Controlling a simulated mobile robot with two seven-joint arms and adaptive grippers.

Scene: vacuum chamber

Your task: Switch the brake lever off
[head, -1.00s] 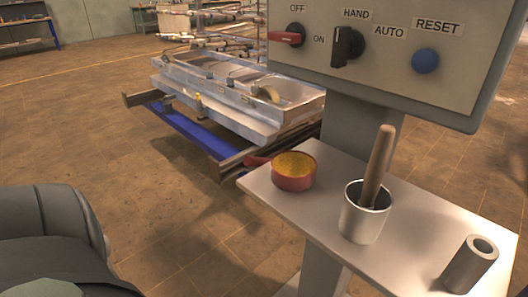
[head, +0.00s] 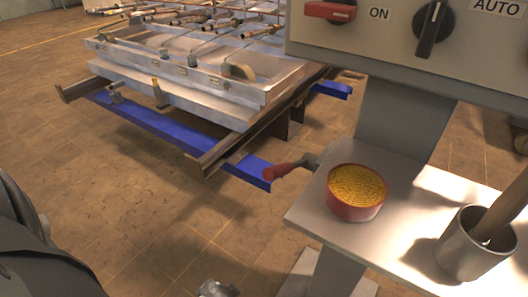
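A red-handled lever (head: 290,168) with a dark metal end shows in the head view, just left of the round red pan, near the end of the blue rail. Its metal end reaches toward the shelf edge, and I cannot tell what it is mounted on. A red switch handle (head: 330,12) sits on the control panel, lying sideways and pointing left, with an ON label to its right. I cannot tell from markings which one is the brake lever.
The grey shelf (head: 300,216) carries the red pan (head: 355,192) with yellow contents and a metal cup (head: 475,245) holding a wooden-handled tool. The panel (head: 375,45) overhangs it. A metal frame with blue rails (head: 180,130) stands at left. Brown floor lies open between.

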